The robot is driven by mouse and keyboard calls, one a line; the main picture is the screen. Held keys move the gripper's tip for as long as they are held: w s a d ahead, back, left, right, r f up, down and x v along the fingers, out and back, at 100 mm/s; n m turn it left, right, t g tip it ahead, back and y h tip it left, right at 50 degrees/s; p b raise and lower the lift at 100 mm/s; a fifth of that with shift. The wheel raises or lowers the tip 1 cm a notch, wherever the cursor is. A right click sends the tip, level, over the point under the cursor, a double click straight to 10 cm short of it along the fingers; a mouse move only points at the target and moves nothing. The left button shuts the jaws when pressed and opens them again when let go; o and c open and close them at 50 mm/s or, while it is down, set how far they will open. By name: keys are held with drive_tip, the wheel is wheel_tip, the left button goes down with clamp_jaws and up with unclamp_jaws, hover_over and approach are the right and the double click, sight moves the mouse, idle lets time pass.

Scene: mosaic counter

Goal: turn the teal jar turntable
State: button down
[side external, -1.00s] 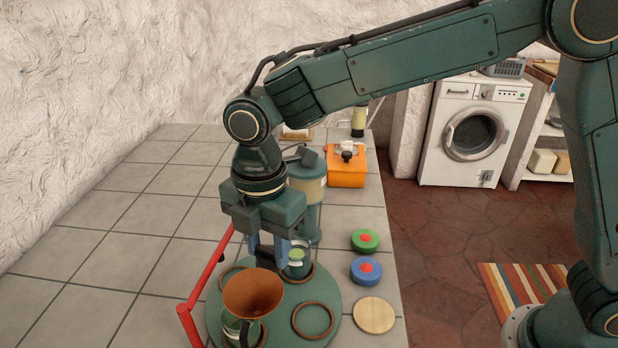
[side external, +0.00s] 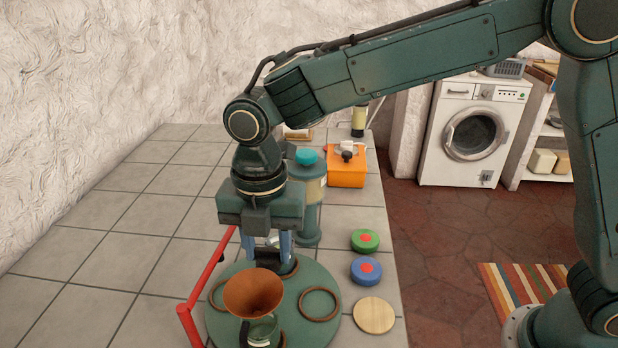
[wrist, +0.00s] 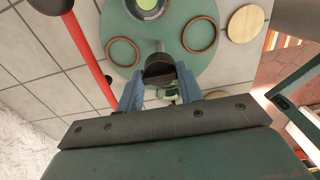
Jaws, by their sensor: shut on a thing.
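The round teal turntable (side external: 300,333) lies at the front of the counter, also in the wrist view (wrist: 178,30). It carries brown rings, one at right (side external: 319,304) and one at left (side external: 216,293), and a glass jar (side external: 263,331) at its front. A brown funnel (side external: 253,292) stands just above that jar; I cannot tell whether they touch. My gripper (side external: 266,254) points down over the turntable's back part. Its blue fingers (wrist: 158,82) are shut on a dark handle block (wrist: 160,67). Another jar (wrist: 168,95) shows partly between the fingers, mostly hidden in the side view.
A red bar (side external: 206,285) runs along the turntable's left side. A green disc (side external: 365,240), a blue disc (side external: 366,271) and a wooden disc (side external: 374,315) lie at right. A tall teal-topped canister (side external: 307,205) and an orange box (side external: 346,170) stand behind. The left counter is clear.

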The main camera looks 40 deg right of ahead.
drive_tip(key=shift+r, duration=0.1)
idle(0.4)
drive_tip(key=c, duration=1.2)
unclamp_jaws()
wheel_tip(320, 180, up, 14)
